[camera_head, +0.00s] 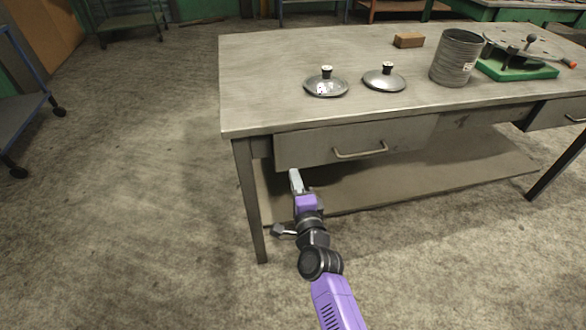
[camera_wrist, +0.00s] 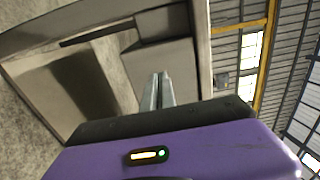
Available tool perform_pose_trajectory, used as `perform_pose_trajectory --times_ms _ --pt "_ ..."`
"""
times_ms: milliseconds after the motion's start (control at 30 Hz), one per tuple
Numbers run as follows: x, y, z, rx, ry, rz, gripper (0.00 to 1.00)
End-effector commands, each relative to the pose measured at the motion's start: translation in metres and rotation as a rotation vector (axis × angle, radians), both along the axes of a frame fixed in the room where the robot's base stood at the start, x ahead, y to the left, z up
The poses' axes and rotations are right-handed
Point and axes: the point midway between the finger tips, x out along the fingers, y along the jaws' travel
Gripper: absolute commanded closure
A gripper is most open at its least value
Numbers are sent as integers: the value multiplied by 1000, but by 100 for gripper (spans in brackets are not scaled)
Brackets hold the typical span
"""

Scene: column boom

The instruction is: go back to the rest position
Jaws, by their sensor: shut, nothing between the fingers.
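My gripper (camera_head: 296,180) is at the end of my purple and black arm, low in front of the left drawer of the workbench (camera_head: 250,95). Its fingers are together and hold nothing. In the wrist view the closed fingers (camera_wrist: 157,92) point up the picture towards the bench's grey metal. The left drawer (camera_head: 350,146) has a curved handle (camera_head: 360,151), which is to the right of the fingers and apart from them. The drawer looks slightly out from the bench front. I cannot tell whether the fingertips touch the bench.
On the bench stand two metal lids (camera_head: 326,86) (camera_head: 384,79), a ribbed can (camera_head: 457,57), a wooden block (camera_head: 408,40) and a green-based device (camera_head: 517,68). A lower shelf (camera_head: 430,180) and a left leg (camera_head: 249,200) are near my arm. Open floor (camera_head: 130,190) lies left.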

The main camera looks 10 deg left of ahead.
Motion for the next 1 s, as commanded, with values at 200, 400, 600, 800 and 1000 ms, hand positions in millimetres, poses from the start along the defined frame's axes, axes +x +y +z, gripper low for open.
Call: perform_pose_trajectory --times_ms 200,400,600,800,1000 --pt "-35 -12 2 -3 2 0 100" --pt "-56 -18 0 -3 1 0 100" --pt "-61 -20 0 -1 0 0 100" --pt "-61 -20 0 -24 -8 -1 100" --pt "-64 -20 40 -226 -156 -9 100"
